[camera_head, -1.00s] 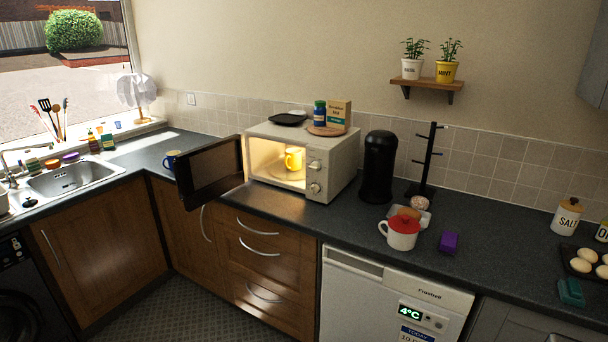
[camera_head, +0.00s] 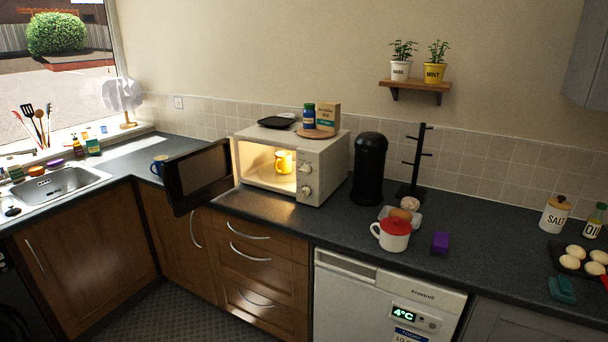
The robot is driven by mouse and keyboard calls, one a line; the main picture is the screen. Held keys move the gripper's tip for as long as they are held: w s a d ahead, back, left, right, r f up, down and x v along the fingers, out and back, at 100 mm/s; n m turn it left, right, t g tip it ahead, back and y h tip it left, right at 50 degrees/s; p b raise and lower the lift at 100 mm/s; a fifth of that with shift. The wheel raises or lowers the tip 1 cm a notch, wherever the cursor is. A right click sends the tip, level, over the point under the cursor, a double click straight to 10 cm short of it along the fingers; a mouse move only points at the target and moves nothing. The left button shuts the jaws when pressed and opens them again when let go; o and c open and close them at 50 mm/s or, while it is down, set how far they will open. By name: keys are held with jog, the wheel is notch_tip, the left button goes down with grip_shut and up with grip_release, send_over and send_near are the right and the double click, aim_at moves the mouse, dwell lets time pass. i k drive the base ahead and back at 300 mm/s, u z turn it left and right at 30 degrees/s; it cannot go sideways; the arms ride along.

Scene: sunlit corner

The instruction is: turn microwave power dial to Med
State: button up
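The cream microwave (camera_head: 321,165) stands on the dark worktop, its door (camera_head: 198,177) swung wide open to the left. Its inside is lit, and a yellow mug (camera_head: 284,162) sits in it. Two round dials are on the front panel right of the opening, an upper dial (camera_head: 307,168) and a lower dial (camera_head: 305,191). Their markings are too small to read, so I cannot tell which is the power dial or where either points. My gripper is not in view.
On the microwave are a dark dish (camera_head: 276,122), a blue jar (camera_head: 309,116) and a box (camera_head: 328,115) on a board. A black canister (camera_head: 369,168) stands right of it, with a red-topped white mug (camera_head: 394,235) in front. A blue mug (camera_head: 159,165) is behind the open door.

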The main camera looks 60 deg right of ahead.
aim_at(305, 169)
jog(key=i, duration=0.9)
